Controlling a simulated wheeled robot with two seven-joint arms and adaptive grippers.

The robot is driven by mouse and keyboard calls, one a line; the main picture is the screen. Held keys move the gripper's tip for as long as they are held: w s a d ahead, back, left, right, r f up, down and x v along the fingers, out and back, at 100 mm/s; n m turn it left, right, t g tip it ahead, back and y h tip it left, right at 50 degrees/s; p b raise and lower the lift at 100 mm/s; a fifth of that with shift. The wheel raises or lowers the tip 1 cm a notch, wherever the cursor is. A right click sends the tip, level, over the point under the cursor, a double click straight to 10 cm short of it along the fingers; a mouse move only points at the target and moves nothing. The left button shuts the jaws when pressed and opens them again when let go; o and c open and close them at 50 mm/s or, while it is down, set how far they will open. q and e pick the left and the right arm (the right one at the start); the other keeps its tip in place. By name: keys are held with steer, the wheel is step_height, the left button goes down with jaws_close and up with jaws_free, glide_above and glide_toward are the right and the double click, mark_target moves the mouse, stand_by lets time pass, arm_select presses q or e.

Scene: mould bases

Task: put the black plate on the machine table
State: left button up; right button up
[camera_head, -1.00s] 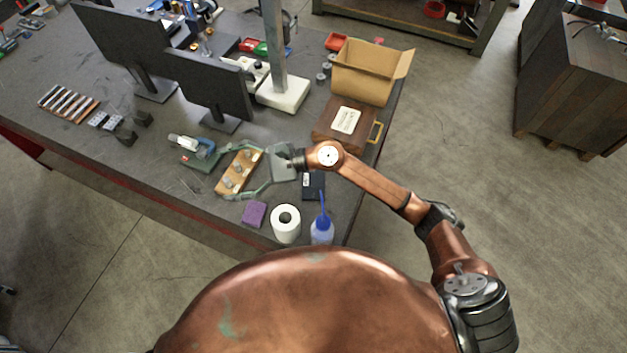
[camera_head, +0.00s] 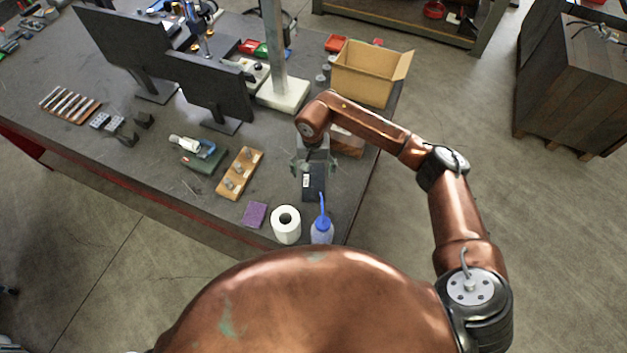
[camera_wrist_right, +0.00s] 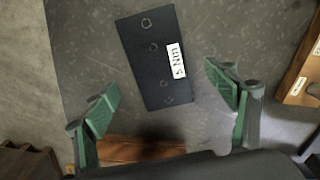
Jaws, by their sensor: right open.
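The black plate (camera_head: 315,183) lies flat on the dark workbench near its right end, with a small white label on it. In the right wrist view the plate (camera_wrist_right: 142,68) shows several round holes and the label reads "5 Nm". My right gripper (camera_head: 314,166) is open and empty above the plate's far end. In the wrist view its green fingers (camera_wrist_right: 160,80) are spread wide on either side of the plate's line, apart from it. A machine with a grey column on a white base (camera_head: 285,96) stands further back; I cannot tell whether this is the machine table. My left gripper is not in view.
A wooden holder (camera_head: 239,174) lies left of the plate. An open cardboard box (camera_head: 364,78) and two monitors (camera_head: 210,86) stand behind.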

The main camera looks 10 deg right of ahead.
mark_target(313, 180)
steer(key=shift+s+f+p, duration=0.1)
steer(key=shift+f+p, duration=0.45)
steer(key=shift+f, duration=1.5)
steer(key=shift+c, duration=0.3)
steer(key=shift+r, duration=0.1)
jaws_close()
